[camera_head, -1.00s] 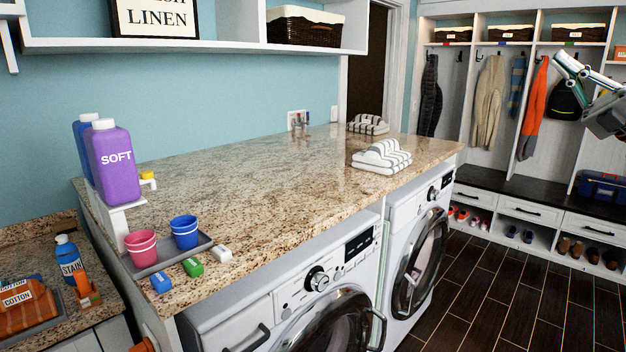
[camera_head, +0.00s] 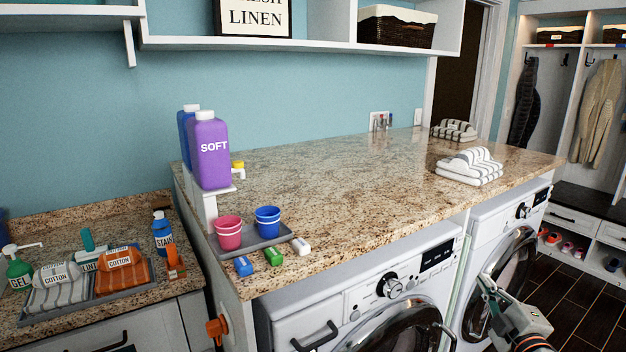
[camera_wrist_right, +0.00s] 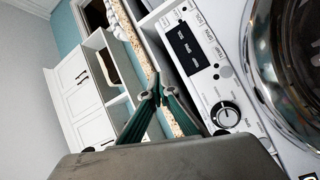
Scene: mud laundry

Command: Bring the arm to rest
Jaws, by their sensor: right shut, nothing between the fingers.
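My right gripper (camera_head: 485,283) is at the lower right of the head view, in front of the right-hand washing machine (camera_head: 510,215). Its fingers are together with nothing between them. In the right wrist view, the green fingers (camera_wrist_right: 158,84) meet at their tips, with a machine's control panel (camera_wrist_right: 200,60) beyond them. The gripper appears apart from the machines. My left gripper is not in view.
The granite counter (camera_head: 330,190) carries a purple SOFT bottle (camera_head: 209,155) on a white stand, pink (camera_head: 228,234) and blue (camera_head: 268,221) cups on a grey tray, and striped towels (camera_head: 469,167). The floor (camera_head: 570,300) at lower right is clear.

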